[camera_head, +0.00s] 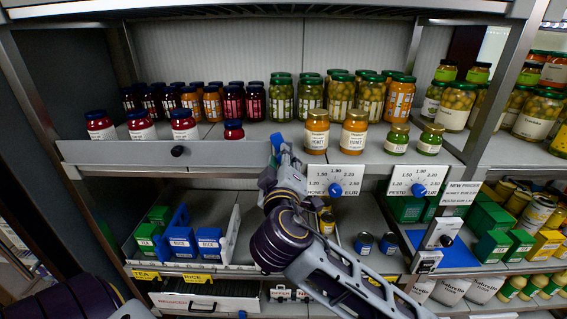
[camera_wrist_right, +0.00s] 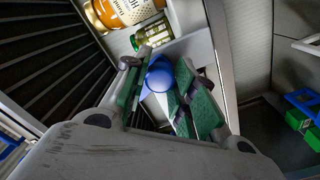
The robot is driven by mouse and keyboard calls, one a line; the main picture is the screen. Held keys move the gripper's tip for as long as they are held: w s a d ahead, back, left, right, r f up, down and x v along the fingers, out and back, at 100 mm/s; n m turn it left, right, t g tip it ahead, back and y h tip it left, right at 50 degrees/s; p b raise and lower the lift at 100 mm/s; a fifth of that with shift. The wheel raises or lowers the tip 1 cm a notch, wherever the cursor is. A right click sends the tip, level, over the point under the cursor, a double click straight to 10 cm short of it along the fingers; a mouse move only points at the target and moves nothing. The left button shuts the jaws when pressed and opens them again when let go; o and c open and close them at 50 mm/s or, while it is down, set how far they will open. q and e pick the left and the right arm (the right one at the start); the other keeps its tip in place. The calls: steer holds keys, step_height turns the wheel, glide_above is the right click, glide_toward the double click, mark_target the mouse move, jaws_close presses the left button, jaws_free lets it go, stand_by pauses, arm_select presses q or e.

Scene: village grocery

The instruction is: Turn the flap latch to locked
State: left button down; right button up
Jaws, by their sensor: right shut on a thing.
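The grey flap (camera_head: 110,152) stands along the front edge of the jar shelf, with a black knob (camera_head: 178,151) on it. A blue latch (camera_head: 276,141) shows at the flap's right end, mostly hidden behind my right gripper (camera_head: 284,155). In the right wrist view the blue round latch knob (camera_wrist_right: 159,73) sits between the green-padded fingers of my right gripper (camera_wrist_right: 163,92), which is shut on it. The exact angle of the latch is hidden by the fingers. My left gripper is out of view; only a dark part of my left arm shows at the lower left.
Red-jam jars (camera_head: 141,126) stand behind the flap. Honey jars (camera_head: 316,132) and pesto jars (camera_head: 398,139) stand close right of my right gripper. Price dials (camera_head: 336,189) hang on the shelf edge beside it. Blue boxes (camera_head: 181,241) sit in a tray below.

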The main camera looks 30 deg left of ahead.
steer(key=shift+f+n+p, duration=0.1)
steer(key=shift+n+p, duration=2.6)
steer(key=shift+n, duration=4)
steer(key=o, duration=1.1)
steer(key=shift+c, duration=0.2)
steer(key=v, duration=1.2)
